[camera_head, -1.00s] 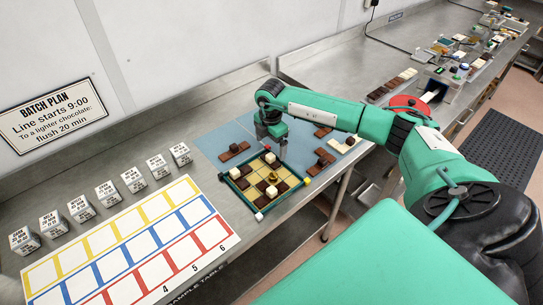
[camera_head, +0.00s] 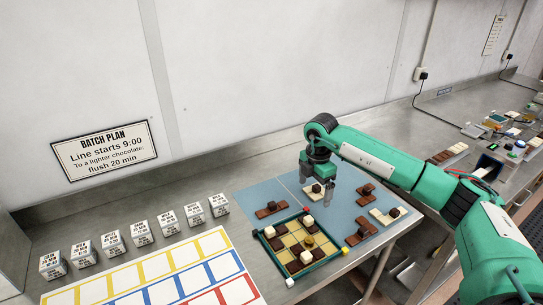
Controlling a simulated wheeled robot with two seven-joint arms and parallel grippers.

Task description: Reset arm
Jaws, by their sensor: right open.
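My right arm comes in from the right in the head view. Its gripper (camera_head: 317,178) points down, open, above the blue mat (camera_head: 264,194) near a dark piece on a small bar (camera_head: 317,192). I cannot tell how high above it the fingertips are. Nothing shows between the fingers. My left gripper is not in view.
A green-framed checkered tray (camera_head: 272,254) holds several dark and white pieces. Small bars with pieces, such as a brown bar (camera_head: 271,210), lie around it. Labelled white cubes (camera_head: 141,232) stand in a row behind a coloured grid sheet (camera_head: 176,268). A wall sign (camera_head: 105,149) hangs behind.

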